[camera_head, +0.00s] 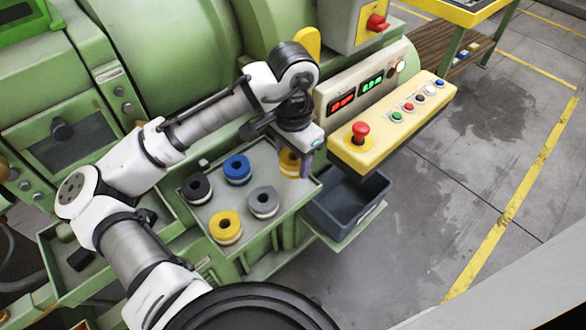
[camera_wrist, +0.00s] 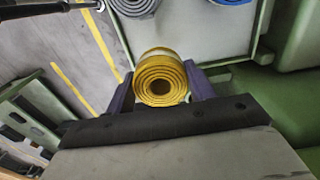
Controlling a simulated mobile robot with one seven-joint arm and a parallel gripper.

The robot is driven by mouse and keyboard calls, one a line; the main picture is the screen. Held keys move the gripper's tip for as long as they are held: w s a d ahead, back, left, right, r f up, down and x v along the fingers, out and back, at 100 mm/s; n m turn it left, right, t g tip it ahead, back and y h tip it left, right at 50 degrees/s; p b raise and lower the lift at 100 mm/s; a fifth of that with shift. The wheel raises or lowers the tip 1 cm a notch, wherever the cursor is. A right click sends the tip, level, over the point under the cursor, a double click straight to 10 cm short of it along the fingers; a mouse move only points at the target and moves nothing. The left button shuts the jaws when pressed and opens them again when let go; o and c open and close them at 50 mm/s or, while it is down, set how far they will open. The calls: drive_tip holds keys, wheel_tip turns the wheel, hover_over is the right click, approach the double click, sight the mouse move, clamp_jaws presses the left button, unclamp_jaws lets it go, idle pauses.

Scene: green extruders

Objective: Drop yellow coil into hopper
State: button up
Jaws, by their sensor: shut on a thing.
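My gripper (camera_head: 294,170) is shut on a yellow coil (camera_head: 287,158) at the far right corner of the green tray. In the wrist view the coil (camera_wrist: 160,68) sits end-on between the two purple fingers of my gripper (camera_wrist: 161,92), its round hole facing the camera. In the head view my gripper partly hides this coil, and I cannot tell whether it touches the tray. A second yellow coil (camera_head: 226,223) stands at the front of the tray. I cannot make out for certain which part is the hopper.
The green tray (camera_head: 262,232) also bears a black coil (camera_head: 196,188), a blue coil (camera_head: 237,167) and a grey coil (camera_head: 263,202). A dark bin (camera_head: 350,212) stands just right of it. A yellow button panel (camera_head: 395,125) lies close to my gripper's right. Open floor lies farther right.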

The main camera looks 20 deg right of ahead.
sight(293, 183)
drive_tip(key=shift+f, duration=2.55)
drive_tip(key=shift+f, duration=0.2)
drive_tip(key=o, duration=0.7)
drive_tip(key=shift+o, duration=0.2)
drive_tip(key=shift+r, duration=0.1)
wheel_tip(293, 183, up, 12)
drive_tip(key=shift+r+b, duration=0.15)
drive_tip(key=shift+b, duration=0.4)
